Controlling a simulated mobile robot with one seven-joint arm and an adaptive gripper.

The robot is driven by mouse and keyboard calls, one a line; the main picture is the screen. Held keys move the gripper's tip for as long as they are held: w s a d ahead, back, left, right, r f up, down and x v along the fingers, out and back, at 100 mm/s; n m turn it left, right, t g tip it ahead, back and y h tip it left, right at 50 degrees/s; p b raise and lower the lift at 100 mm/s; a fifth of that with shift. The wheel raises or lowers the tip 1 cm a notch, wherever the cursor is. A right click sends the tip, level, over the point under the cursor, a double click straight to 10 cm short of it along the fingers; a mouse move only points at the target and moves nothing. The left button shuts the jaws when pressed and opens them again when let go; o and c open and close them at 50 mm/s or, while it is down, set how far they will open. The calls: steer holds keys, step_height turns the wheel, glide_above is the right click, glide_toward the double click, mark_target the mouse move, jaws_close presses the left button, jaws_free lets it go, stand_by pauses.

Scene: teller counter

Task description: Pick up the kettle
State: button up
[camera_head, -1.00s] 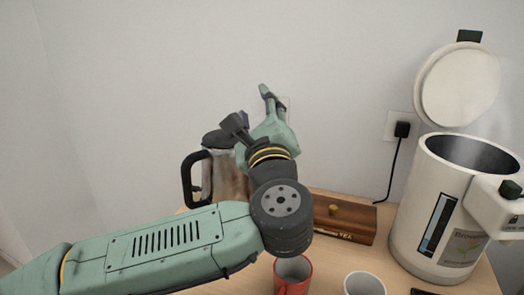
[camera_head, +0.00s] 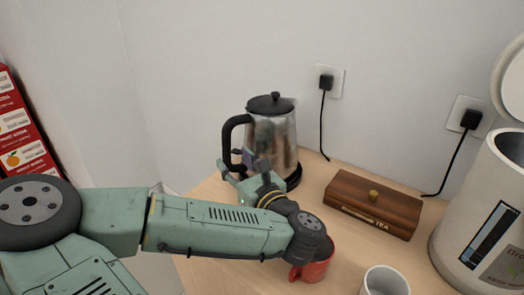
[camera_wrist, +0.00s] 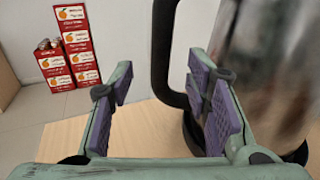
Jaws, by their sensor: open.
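The kettle (camera_head: 275,140) is a steel jug with a black lid and a black handle on its left. It stands upright on a black base at the back of the counter, near the wall. My gripper (camera_head: 240,170) is in front of the kettle at its handle side, and my arm hides part of the kettle's lower body. In the wrist view my gripper (camera_wrist: 160,95) is open, with purple pads wide apart. The black kettle handle (camera_wrist: 158,65) shows beyond and beside the right finger, and the blurred steel body (camera_wrist: 270,70) fills the right. Nothing is between the pads.
A wooden tea box (camera_head: 372,203) lies right of the kettle. A red mug (camera_head: 314,268) and a white cup (camera_head: 385,282) stand in front. A large white water boiler (camera_head: 485,215) is at the right. Red orange-print cartons (camera_wrist: 78,45) stand on the floor beyond the counter.

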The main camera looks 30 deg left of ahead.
mark_target(228, 154)
steer(key=p+x, duration=0.1)
steer(key=x, duration=0.3)
steer(key=shift+w+a+r, duration=0.1)
steer(key=shift+w+a, duration=0.1)
steer(key=shift+a, duration=0.1)
steer(key=shift+w+a, duration=0.25)
steer(key=shift+a, duration=0.05)
jaws_close()
stand_by(0.6)
